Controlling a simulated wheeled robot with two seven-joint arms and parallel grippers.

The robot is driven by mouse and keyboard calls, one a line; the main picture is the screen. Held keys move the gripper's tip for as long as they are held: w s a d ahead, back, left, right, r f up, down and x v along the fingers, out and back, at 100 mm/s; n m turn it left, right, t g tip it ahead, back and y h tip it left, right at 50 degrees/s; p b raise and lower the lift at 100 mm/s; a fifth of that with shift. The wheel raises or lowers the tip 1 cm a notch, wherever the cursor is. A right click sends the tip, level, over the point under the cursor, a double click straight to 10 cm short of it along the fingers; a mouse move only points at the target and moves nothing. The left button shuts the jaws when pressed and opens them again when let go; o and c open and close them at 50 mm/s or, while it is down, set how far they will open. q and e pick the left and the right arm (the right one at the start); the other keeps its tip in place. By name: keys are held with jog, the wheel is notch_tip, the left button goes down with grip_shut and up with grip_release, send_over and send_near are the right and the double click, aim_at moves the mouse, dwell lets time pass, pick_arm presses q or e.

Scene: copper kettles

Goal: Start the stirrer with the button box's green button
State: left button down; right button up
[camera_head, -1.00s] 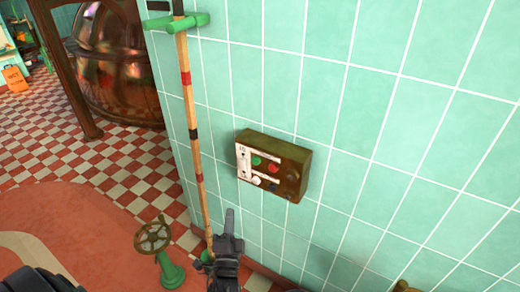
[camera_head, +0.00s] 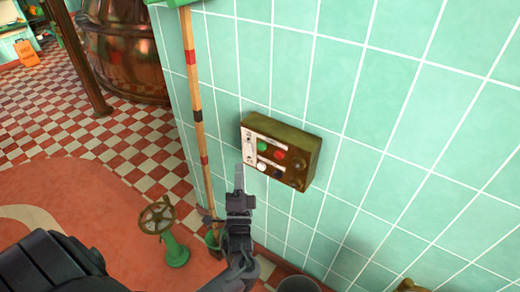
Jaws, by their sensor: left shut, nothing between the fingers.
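The button box (camera_head: 302,143) is a brown, worn metal box on the green tiled wall. Its front carries a green button (camera_head: 261,147), a red button (camera_head: 279,154), a white and a dark button below, and a pale label strip at the left. My left gripper (camera_head: 239,178) is shut and empty, pointing up just below and left of the box's lower left corner. It looks apart from the buttons, though the depth gap is hard to tell. The stirrer cannot be made out. My right gripper is not in view.
A wooden pole (camera_head: 196,110) with coloured bands stands against the wall left of the box. A handwheel on a green stand (camera_head: 156,217) is at lower left. A grey bucket (camera_head: 298,284) sits at the bottom edge. A copper kettle (camera_head: 124,45) stands far left.

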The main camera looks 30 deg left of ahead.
aim_at(261, 147)
pick_arm(q)
jog(key=w+b, duration=0.2)
jog(key=w, duration=0.5)
jog(key=shift+d+b, duration=0.25)
jog(key=shift+b, duration=0.15)
jog(key=shift+s, duration=0.1)
dwell(1.1)
jog(key=shift+w, duration=0.2)
dwell(0.3)
jog(key=shift+w, duration=0.25)
